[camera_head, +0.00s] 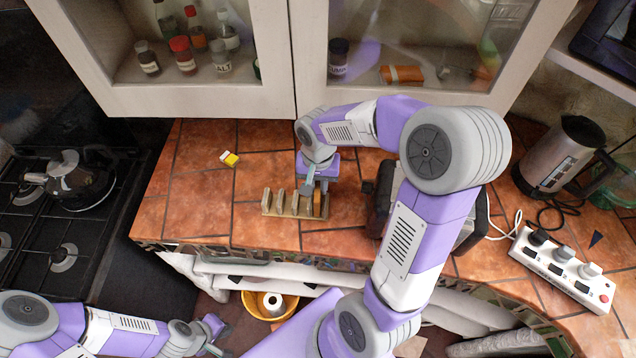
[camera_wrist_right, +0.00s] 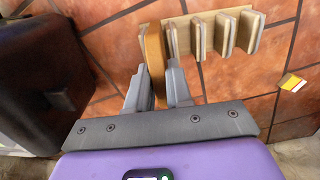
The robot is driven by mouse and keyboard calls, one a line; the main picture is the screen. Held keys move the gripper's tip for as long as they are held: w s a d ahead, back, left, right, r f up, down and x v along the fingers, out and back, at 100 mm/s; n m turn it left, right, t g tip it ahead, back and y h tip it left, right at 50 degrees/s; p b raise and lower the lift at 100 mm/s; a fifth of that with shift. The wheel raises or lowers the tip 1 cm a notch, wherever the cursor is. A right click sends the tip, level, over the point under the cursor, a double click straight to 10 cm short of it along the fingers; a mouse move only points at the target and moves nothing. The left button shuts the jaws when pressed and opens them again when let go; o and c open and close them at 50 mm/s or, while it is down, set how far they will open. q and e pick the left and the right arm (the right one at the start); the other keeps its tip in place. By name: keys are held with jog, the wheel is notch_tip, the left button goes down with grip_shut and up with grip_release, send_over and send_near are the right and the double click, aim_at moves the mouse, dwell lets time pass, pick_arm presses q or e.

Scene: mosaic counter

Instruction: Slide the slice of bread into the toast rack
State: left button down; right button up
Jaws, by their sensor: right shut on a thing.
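The wooden toast rack (camera_head: 267,211) stands on the tiled counter, with several upright dividers; it also shows in the right wrist view (camera_wrist_right: 183,40). The slice of bread (camera_head: 317,204), orange-brown and upright, is at the rack's right end in the head view. In the right wrist view the slice (camera_wrist_right: 153,58) stands beside the nearest divider, roughly parallel to it. My right gripper (camera_wrist_right: 160,88) is shut on the slice, a finger on each side. Whether the slice's lower edge rests in the rack is hidden. My left gripper (camera_head: 216,337) is low at the left, away from the counter; its jaws are unclear.
A dark appliance (camera_head: 380,200) stands close to the right of the rack. A yellow-and-white box (camera_head: 229,159) lies behind left. A kettle (camera_head: 560,155) and power strip (camera_head: 560,268) are at the right. Glass cabinets overhang the back. Counter left of the rack is clear.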

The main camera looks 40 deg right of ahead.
jog(key=shift+f+b, duration=0.5)
jog(key=shift+f, duration=0.15)
jog(key=o, duration=0.5)
dwell(0.5)
jog(key=o, duration=0.6)
jog(key=shift+c, duration=0.2)
notch_tip(320, 180, up, 8)
jog(key=shift+f+p, duration=0.15)
jog(key=shift+p, duration=0.55)
